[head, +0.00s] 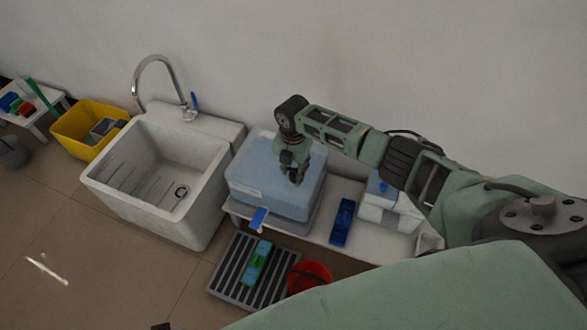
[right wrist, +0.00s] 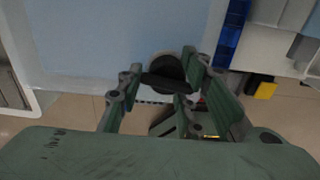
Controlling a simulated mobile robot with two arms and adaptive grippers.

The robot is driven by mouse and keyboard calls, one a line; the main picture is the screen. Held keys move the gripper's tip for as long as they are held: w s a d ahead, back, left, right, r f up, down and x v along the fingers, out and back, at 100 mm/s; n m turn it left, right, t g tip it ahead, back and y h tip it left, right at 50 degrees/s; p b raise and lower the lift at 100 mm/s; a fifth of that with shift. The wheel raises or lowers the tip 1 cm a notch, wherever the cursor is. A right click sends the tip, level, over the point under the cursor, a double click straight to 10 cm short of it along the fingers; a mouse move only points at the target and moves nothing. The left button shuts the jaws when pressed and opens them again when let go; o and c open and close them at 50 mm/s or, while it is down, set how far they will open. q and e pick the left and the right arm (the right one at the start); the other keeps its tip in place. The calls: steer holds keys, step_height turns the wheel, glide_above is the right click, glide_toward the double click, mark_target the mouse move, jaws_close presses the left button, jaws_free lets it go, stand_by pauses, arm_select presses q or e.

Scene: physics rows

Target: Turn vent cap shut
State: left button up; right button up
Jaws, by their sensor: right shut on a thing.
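A pale blue container (head: 262,175) lies on a low white bench, with a blue tap (head: 258,219) at its front. Its pale blue top (right wrist: 130,35) fills the upper part of the right wrist view. My right gripper (head: 297,178) is over the right part of the container. In the right wrist view its fingers (right wrist: 163,77) are closed on either side of the dark round vent cap (right wrist: 168,68), which has a dark bar across it. The cap is hidden behind the gripper in the head view. My left gripper is out of view.
A grey sink (head: 215,165) with a tall faucet stands left of the container. A blue item (head: 342,222) and a white box (head: 385,213) are on the bench (head: 312,229) to the right. A slatted tray (head: 228,283) and a red bucket (head: 309,274) are on the floor in front.

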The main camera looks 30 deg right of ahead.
mark_target(293, 170)
steer(key=shift+n, duration=0.9)
steer(key=shift+s, duration=0.1)
steer(key=o, duration=0.8)
steer(key=shift+o, duration=0.2)
steer(key=shift+r, duration=0.1)
step_height(293, 170, up, 12)
steer(key=shift+a+f, duration=0.1)
steer(key=shift+f, duration=0.1)
